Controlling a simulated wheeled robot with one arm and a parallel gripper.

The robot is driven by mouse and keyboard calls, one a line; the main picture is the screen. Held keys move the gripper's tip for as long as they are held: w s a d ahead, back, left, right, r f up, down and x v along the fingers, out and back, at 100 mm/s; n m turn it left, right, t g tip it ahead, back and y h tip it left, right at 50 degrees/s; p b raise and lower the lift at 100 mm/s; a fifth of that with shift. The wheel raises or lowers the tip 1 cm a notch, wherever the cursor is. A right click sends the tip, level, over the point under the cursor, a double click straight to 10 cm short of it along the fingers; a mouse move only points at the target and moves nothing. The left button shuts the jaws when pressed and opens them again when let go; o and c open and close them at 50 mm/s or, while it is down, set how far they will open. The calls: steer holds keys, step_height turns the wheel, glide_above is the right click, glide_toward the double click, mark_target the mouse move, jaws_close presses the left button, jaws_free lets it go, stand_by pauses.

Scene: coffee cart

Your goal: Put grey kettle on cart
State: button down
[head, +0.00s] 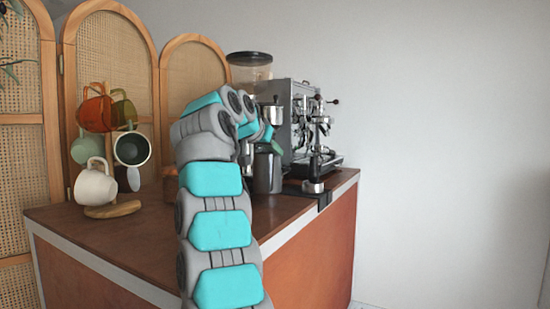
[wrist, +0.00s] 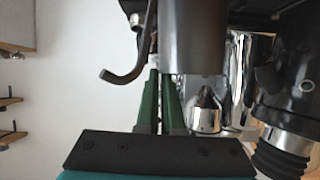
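The grey kettle (head: 268,170) is a dark grey, upright cylinder at the cart's right side, just in front of the espresso machine. Its base is at the level of the cart (head: 110,237) top; I cannot tell whether it touches. In the wrist view the kettle (wrist: 195,42) fills the top middle, with a thin hooked handle (wrist: 128,73) on its left. My gripper (wrist: 160,75) has its green fingers close together between handle and body. They look shut on the kettle, but the exact contact is hidden. In the head view my arm covers the kettle's left side.
The espresso machine (head: 300,125) stands right behind the kettle, with a grinder (head: 250,72) beside it. A mug stand with several mugs, including a white one (head: 95,187), is at the left. The cart's front left top is clear. A rattan screen (head: 105,70) is behind.

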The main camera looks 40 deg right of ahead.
mark_target(277, 163)
steer(key=shift+s+f+b, duration=0.1)
steer(key=shift+f+b, duration=1.25)
steer(key=shift+f, duration=0.35)
steer(key=c, duration=1.1)
jaws_free()
steer(key=shift+o, duration=0.2)
steer(key=v, duration=1.2)
steer(key=shift+s, duration=0.1)
